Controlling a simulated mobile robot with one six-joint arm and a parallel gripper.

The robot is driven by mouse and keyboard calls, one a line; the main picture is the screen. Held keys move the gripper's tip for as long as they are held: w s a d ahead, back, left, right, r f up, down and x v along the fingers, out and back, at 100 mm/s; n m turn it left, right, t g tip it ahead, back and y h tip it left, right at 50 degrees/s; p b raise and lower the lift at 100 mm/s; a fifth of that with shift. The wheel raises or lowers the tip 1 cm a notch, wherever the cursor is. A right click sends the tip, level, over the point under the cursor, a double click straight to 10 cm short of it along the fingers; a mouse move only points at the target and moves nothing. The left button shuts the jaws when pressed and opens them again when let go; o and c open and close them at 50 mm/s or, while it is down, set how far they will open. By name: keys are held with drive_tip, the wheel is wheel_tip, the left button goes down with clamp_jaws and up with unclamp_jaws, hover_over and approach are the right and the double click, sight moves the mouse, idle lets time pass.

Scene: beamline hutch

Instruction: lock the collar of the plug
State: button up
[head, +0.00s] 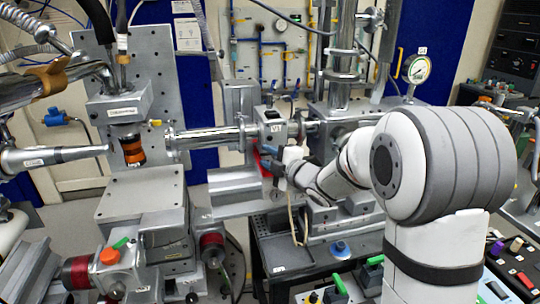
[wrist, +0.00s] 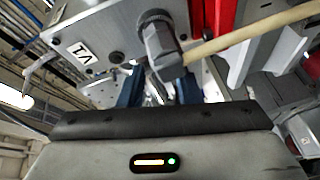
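The dark grey plug (wrist: 160,45) sits against the face of a metal box labelled V1 in the wrist view. A beige cable (wrist: 250,32) runs from it to the right; the cable (head: 291,205) hangs down in the head view. My gripper (wrist: 158,88) is close to the plug, its two blue fingers standing apart with a gap between them. The plug's near end overlaps that gap in the picture; contact is not clear. In the head view my gripper (head: 272,160) is just below the V1 box (head: 272,124). The collar's lock position cannot be made out.
A metal beam pipe (head: 207,138) runs into the V1 box from the left. A red part (wrist: 222,35) and grey brackets crowd the plug's right side. A pressure gauge (head: 417,68) stands behind my arm. A dark cart (head: 268,245) is below.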

clamp_jaws()
idle(0.3)
drive_tip(key=shift+d, duration=0.1)
